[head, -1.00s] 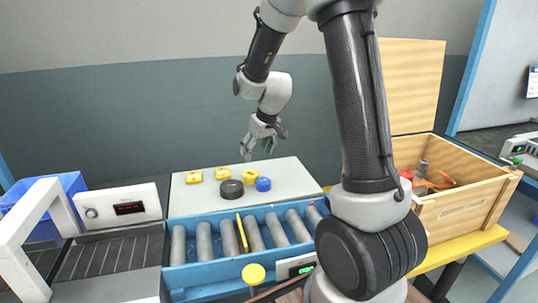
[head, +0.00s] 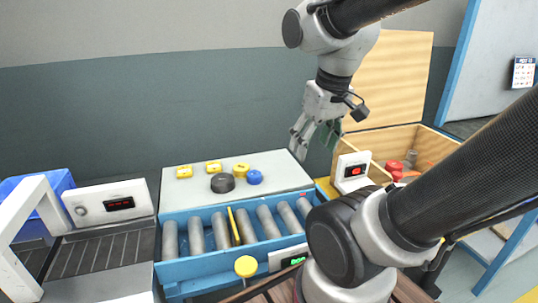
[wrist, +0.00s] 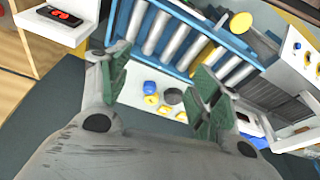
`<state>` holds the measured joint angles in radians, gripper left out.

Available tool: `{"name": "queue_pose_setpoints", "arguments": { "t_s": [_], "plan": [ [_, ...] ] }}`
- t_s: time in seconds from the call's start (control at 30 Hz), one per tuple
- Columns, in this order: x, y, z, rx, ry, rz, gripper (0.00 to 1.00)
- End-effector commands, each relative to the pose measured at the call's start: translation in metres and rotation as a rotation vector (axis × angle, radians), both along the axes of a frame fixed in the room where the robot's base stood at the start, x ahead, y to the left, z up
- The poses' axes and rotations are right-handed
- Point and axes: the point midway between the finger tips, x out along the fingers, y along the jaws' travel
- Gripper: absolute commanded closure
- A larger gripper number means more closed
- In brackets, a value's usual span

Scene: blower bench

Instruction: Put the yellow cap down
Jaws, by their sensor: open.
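The yellow cap (head: 241,170) rests on the pale bench top (head: 290,170), close to a blue cap (head: 254,177) and a dark round disc (head: 223,183). It also shows in the wrist view (wrist: 151,99), beyond my fingers and beside the blue cap (wrist: 150,87). My gripper (head: 315,140) is open and empty, raised above the right end of the bench top, apart from the cap and to its right. In the wrist view my gripper's (wrist: 163,78) green-padded fingers are spread wide with nothing between them.
Two yellow blocks (head: 199,170) lie left of the caps. A blue roller conveyor (head: 180,272) runs in front, with a yellow round knob (head: 246,266). A white box with a red display (head: 353,170) and an open wooden crate (head: 375,145) stand right.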

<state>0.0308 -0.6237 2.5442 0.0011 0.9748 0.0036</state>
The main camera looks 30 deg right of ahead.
Motion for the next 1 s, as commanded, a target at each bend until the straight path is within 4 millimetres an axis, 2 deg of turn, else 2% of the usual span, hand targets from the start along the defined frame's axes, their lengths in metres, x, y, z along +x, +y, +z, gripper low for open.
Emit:
{"name": "queue_pose_setpoints", "arguments": {
  "t_s": [0.17, 0.27, 0.47, 0.6, 0.7, 0.8, 0.9, 1.0],
  "plan": [
    [0.045, -0.002, -0.032, 0.062, 0.175, -0.082, 0.36],
    [0.081, 0.0, -0.054, 0.127, 0.233, -0.222, 0.36],
    [0.159, 0.003, -0.112, 0.276, 0.312, -0.687, 0.36],
    [0.214, 0.003, -0.155, 0.38, 0.336, -1.09, 0.36],
    [0.253, 0.004, -0.177, 0.468, 0.333, -1.411, 0.36],
    [0.286, 0.005, -0.181, 0.564, 0.31, -1.683, 0.36],
    [0.311, 0.005, -0.169, 0.664, 0.283, -1.905, 0.36],
    [0.32, 0.005, -0.167, 0.723, 0.283, -2.083, 0.36]
  ]
}}
